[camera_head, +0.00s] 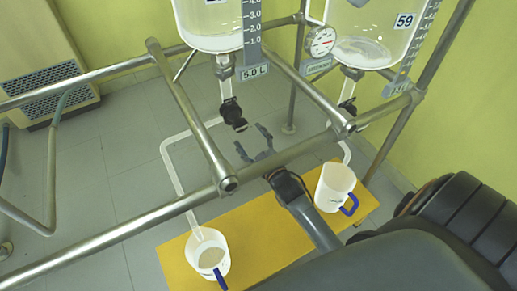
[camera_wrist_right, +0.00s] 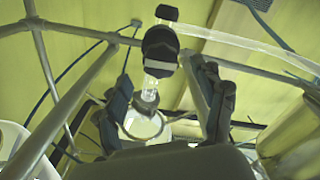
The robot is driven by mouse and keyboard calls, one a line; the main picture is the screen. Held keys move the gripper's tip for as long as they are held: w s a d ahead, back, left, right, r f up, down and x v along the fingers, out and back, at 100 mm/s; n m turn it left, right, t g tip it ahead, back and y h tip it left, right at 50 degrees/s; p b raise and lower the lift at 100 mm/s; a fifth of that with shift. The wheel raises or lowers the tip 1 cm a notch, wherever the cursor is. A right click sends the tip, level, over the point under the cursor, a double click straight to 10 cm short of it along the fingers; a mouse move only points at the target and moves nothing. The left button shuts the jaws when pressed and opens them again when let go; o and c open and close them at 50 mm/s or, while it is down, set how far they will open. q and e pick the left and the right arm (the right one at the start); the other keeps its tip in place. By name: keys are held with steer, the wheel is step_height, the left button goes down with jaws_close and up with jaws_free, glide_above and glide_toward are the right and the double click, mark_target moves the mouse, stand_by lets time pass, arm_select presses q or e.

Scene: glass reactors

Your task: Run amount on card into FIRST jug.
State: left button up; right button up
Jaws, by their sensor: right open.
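Two glass reactors hang at the top of the head view: the left one (camera_head: 208,30) with a scale plate marked 5.0 L (camera_head: 254,72), the right one (camera_head: 372,48) marked 59. Under the left reactor is a black valve (camera_head: 232,112), whose clear tube (camera_head: 172,165) bends down to the left white jug (camera_head: 208,255), which holds some pale content. The right white jug (camera_head: 333,187) stands under the right outlet. Which jug is FIRST is not readable. My right gripper (camera_head: 252,143) is open and empty, just below and right of the left valve. The wrist view shows a black valve (camera_wrist_right: 160,48) beyond the open fingers.
Metal frame bars (camera_head: 130,229) cross in front of the reactors, close to my right gripper. Both jugs stand on a yellow bench (camera_head: 262,250). A round gauge (camera_head: 320,41) sits between the reactors, and a second black valve (camera_head: 348,106) is under the right one.

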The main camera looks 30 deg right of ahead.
mark_target(242, 128)
steer(key=s, duration=0.6)
steer(key=shift+s+a, duration=0.2)
steer(key=shift+s, duration=0.1)
arm_select(q)
step_height(242, 128, down, 4)
steer(key=s+p, duration=0.1)
steer(key=s, duration=0.1)
arm_select(e)
steer(key=w+m, duration=0.2)
steer(key=w, duration=0.1)
steer(key=w+m+b, duration=0.1)
steer(key=w+m, duration=0.1)
steer(key=w, duration=0.2)
steer(key=w+m, duration=0.3)
steer(key=shift+w+d, duration=0.25)
steer(key=shift+w, duration=0.15)
arm_select(q)
step_height(242, 128, up, 6)
steer(key=w, duration=0.2)
steer(key=shift+w+b, duration=0.3)
steer(key=shift+b, duration=0.05)
arm_select(e)
steer(key=shift+w, duration=0.7)
arm_select(q)
steer(key=shift+r, duration=0.1)
arm_select(e)
steer(key=shift+c, duration=0.4)
